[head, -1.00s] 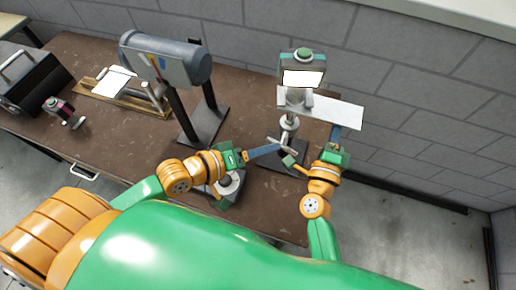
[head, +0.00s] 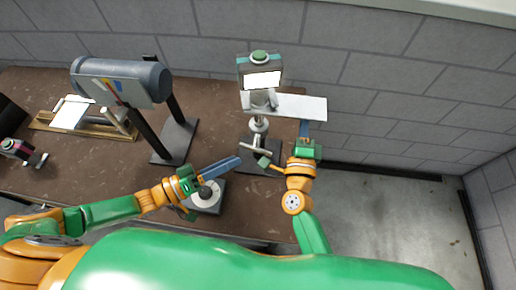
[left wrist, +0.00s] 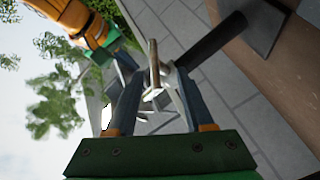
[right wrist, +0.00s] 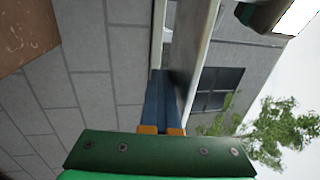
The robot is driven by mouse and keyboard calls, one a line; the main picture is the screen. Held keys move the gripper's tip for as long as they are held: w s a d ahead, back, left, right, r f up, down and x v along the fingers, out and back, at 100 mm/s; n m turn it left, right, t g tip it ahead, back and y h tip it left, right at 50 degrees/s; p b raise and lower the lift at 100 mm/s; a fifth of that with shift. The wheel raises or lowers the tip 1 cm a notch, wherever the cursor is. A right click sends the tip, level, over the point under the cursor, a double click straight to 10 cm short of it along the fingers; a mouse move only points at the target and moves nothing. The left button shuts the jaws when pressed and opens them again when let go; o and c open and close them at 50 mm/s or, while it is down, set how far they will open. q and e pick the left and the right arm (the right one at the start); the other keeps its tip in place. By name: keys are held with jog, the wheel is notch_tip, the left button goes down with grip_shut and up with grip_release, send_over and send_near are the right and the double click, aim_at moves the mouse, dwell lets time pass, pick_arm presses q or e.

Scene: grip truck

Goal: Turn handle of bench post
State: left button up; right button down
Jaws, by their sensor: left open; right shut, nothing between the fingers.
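The bench post (head: 259,124) stands at the bench's right end, with a lit screen head, a green top button and a white plate. Its pale bar handle (head: 256,149) sticks out low at the front. In the left wrist view a metal bar, likely the handle (left wrist: 153,65), shows between and beyond the finger ends. My left gripper (head: 238,161) is open just left of and below the handle, apparently apart from it. My right gripper (head: 304,122) is shut and empty, its fingers pointing up beside the white plate's right end; the right wrist view shows the fingers (right wrist: 167,75) together.
A grey cylinder device (head: 122,80) on dark legs stands to the left. A wooden board with a white sheet (head: 72,112) lies farther left. A small device with a round dark knob (head: 206,194) sits below my left gripper. A brick wall closes the back.

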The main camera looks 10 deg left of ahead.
aim_at(261, 150)
pick_arm(q)
jog(key=shift+m+g+h, duration=0.6)
jog(key=shift+m+h, duration=0.1)
jog(key=shift+m, duration=0.2)
jog(key=x, duration=0.9)
grip_shut()
